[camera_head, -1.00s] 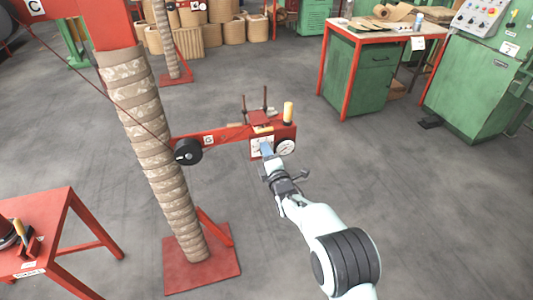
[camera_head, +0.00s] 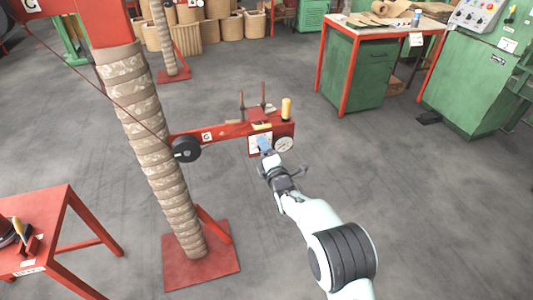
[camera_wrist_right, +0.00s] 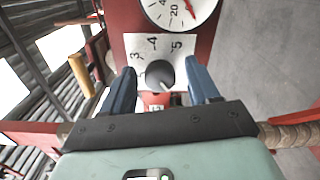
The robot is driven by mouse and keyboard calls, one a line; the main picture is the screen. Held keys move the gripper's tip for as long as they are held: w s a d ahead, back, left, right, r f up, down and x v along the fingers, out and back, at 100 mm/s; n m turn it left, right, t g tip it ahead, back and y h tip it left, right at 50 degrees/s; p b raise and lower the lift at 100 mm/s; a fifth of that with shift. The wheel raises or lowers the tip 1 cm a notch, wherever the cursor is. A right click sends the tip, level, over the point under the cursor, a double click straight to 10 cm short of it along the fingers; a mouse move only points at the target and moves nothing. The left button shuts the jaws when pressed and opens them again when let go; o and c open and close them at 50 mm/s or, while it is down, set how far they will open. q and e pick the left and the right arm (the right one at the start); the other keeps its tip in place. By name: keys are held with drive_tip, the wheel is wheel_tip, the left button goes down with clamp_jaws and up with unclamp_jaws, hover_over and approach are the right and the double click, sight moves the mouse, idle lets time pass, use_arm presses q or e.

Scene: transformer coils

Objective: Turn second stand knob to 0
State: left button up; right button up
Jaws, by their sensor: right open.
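The stand knob (camera_wrist_right: 160,75) is a dark grey round knob with a light pointer mark, in the right wrist view. It sits on a white scale plate (camera_wrist_right: 140,44) where the numbers 3, 4 and 5 show; the rest of the scale is hidden or unclear. My right gripper (camera_wrist_right: 163,84) is open, with one blue finger on each side of the knob; I cannot tell whether they touch it. In the head view, my right gripper (camera_head: 265,146) is in front of the red stand head (camera_head: 285,130) and covers the knob. My left gripper is not in view.
A round dial gauge (camera_head: 284,144) is just right of the plate. A wrapped column (camera_head: 165,160) stands left on a red base (camera_head: 202,263). A black pulley (camera_head: 186,149) is on the red arm. A red table (camera_head: 40,230) is at lower left.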

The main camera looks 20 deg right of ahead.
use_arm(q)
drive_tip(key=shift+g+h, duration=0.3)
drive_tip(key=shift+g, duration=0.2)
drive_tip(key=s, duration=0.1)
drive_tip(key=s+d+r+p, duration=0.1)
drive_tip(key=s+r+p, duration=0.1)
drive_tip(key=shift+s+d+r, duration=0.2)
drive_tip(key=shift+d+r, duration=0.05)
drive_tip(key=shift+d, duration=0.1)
use_arm(e)
drive_tip(key=s, duration=1.3)
drive_tip(key=shift+s+d, duration=0.2)
drive_tip(key=shift+d, duration=0.05)
